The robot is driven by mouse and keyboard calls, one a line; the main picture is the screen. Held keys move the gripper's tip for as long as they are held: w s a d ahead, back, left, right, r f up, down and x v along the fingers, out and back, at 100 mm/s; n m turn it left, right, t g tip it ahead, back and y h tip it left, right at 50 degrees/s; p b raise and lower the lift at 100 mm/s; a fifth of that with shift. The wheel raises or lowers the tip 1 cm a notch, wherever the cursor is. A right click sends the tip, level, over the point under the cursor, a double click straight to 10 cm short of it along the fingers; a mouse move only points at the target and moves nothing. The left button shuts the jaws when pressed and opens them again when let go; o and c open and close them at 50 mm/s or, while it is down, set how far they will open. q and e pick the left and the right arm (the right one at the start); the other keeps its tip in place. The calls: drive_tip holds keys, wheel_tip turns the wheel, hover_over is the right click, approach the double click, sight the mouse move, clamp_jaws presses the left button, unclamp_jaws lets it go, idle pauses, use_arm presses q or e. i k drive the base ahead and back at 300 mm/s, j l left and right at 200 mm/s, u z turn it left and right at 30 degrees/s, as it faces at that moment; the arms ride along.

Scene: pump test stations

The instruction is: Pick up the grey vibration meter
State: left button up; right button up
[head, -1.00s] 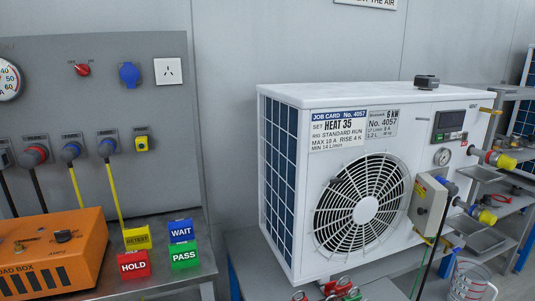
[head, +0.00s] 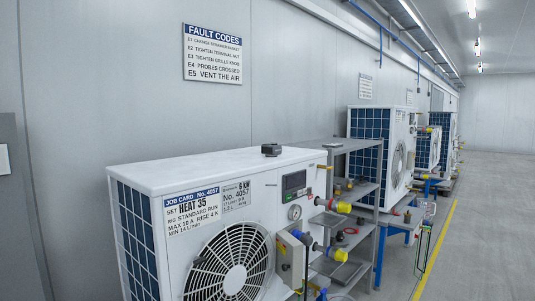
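A small dark grey device (head: 271,150) sits on the top of the nearest white heat pump unit (head: 150,178), near its right back part. It is too small to read, so I cannot tell for sure that it is the vibration meter. No other grey hand-sized meter is clear in the head view. Neither of my grippers is in view.
A grey shelf rack (head: 350,145) holding small parts stands right of the near unit. Further white units (head: 370,122) line the wall. A fault codes sign (head: 212,53) hangs above. The floor right of the yellow line (head: 435,250) is clear.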

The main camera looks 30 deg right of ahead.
sight(270, 149)
drive_tip(key=l+u, duration=0.15)
drive_tip(key=u, duration=0.15)
drive_tip(key=l+u, duration=0.35)
drive_tip(key=l, duration=0.3)
drive_tip(key=k+l+u, duration=0.1)
drive_tip(key=l, duration=0.25)
drive_tip(key=k+l+u, duration=0.1)
drive_tip(key=l, duration=0.25)
drive_tip(key=k+l+u, duration=0.1)
drive_tip(key=l, duration=0.3)
drive_tip(key=k+l+u, duration=0.1)
drive_tip(key=l, duration=0.25)
drive_tip(key=k+l+u, duration=0.1)
drive_tip(key=l, duration=0.2)
drive_tip(key=k+l, duration=0.05)
